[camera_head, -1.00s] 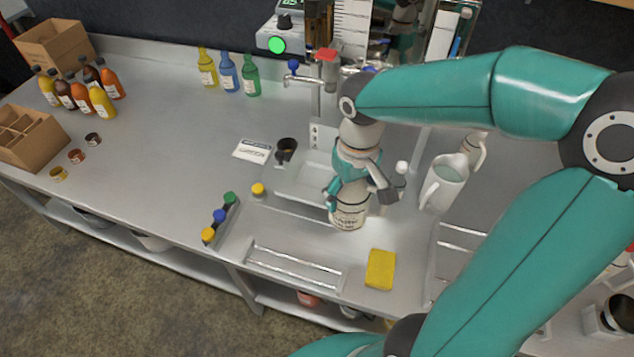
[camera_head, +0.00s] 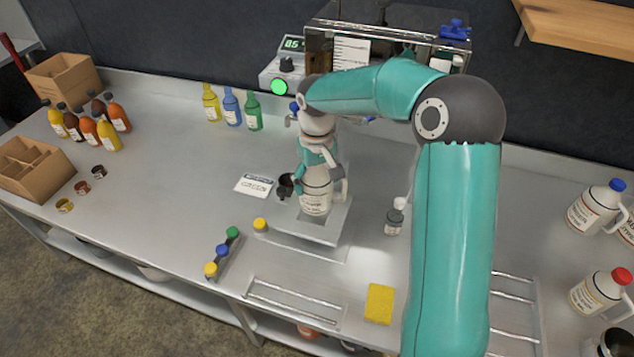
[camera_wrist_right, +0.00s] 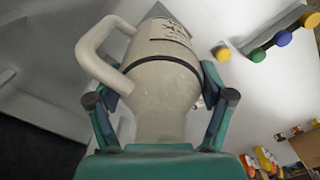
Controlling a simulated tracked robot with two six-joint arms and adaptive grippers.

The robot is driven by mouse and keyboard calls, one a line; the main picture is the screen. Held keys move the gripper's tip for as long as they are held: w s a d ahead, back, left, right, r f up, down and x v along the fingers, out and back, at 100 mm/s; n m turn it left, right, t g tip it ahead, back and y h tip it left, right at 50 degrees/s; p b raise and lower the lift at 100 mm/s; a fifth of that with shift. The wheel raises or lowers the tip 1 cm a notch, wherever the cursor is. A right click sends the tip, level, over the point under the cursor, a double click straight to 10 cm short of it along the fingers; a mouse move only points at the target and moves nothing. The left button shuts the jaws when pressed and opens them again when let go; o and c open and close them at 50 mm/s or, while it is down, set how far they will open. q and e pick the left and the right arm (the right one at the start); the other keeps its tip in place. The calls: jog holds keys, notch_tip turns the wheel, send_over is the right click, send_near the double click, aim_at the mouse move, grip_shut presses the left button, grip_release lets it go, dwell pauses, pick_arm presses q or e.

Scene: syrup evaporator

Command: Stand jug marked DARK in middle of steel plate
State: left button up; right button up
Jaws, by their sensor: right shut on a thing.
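A cream jug (camera_head: 314,200) with printed lettering is held upright by my right gripper (camera_head: 317,168). The lettering is too small to read. The steel plate (camera_head: 325,232) is under the jug, which is over its middle part; I cannot tell whether the base touches. In the right wrist view the jug (camera_wrist_right: 165,90) sits between both fingers of the gripper (camera_wrist_right: 160,110), its looped handle to the left and a dark band around it. My left gripper is not in view.
A dark cup (camera_head: 284,188) stands close left of the plate, with a yellow cap (camera_head: 260,224) at its left edge. A small jar (camera_head: 393,222) stands to the right. A yellow sponge (camera_head: 379,303) lies in front. Jugs with blue (camera_head: 594,207) and red caps (camera_head: 598,292) stand far right.

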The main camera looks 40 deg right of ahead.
jog(key=shift+w+d, duration=0.1)
jog(key=shift+w, duration=0.2)
notch_tip(320, 180, down, 4)
jog(key=shift+w+r+p, duration=0.1)
jog(key=shift+r+p, duration=0.15)
jog(key=shift+p, duration=0.1)
jog(key=shift+f, duration=0.2)
jog(key=o, duration=1)
jog(key=shift+o, duration=0.2)
jog(key=shift+r, duration=0.15)
